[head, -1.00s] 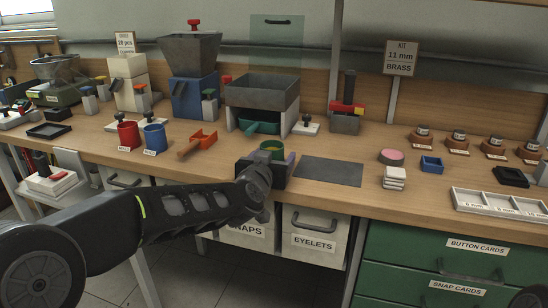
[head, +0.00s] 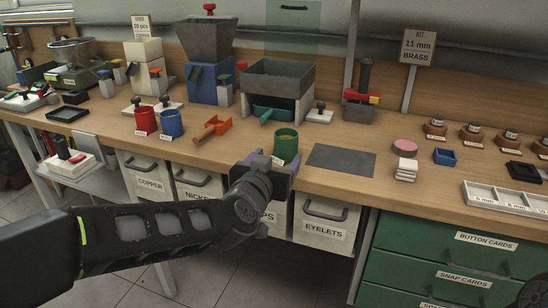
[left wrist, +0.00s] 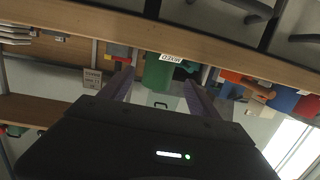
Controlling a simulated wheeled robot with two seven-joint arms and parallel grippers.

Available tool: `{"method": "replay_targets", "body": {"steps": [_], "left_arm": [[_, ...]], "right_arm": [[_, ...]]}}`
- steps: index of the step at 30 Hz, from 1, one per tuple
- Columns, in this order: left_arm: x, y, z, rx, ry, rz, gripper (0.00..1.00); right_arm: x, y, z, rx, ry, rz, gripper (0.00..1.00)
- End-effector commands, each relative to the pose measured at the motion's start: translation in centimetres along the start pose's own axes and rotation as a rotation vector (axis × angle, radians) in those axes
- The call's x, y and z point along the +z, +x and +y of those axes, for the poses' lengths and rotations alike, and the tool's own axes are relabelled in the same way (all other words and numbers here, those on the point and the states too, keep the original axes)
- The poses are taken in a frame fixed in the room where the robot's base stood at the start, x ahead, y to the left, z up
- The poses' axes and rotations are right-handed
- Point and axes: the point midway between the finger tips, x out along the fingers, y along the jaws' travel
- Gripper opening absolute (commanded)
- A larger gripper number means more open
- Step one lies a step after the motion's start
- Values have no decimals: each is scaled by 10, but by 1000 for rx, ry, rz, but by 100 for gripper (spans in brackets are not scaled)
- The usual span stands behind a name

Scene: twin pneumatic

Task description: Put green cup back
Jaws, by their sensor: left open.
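The green cup (head: 286,144) stands upright on the wooden bench, near its front edge and left of the dark grey mat. My left gripper (head: 274,162) is open and empty at the bench's front edge, just in front of the cup and lower in the picture. In the left wrist view, which is turned over, the green cup (left wrist: 158,72) shows between the two spread fingers (left wrist: 160,82), seemingly beyond their tips. A white label reading MIXED (left wrist: 171,58) lies by the cup's base.
A red cup (head: 145,120) and a blue cup (head: 171,123) stand to the left with labels. An orange scoop (head: 214,128) lies between them and the green cup. The dark mat (head: 341,160) is bare. A grey hopper (head: 278,80) stands behind over a green tray.

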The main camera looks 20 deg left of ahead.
Motion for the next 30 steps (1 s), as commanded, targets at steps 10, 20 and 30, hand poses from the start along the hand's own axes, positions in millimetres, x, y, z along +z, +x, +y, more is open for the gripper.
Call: {"method": "replay_targets", "body": {"steps": [10, 20, 30], "left_arm": [[1, -16, 0, -1, 0, -1, 71], [1, -16, 0, -1, 0, -1, 71], [1, -16, 0, -1, 0, -1, 71]], "right_arm": [[0, -4, -1, 0, 0, 0, 36], [0, -4, -1, 0, 0, 0, 36], [0, -4, -1, 0, 0, 0, 36]]}}
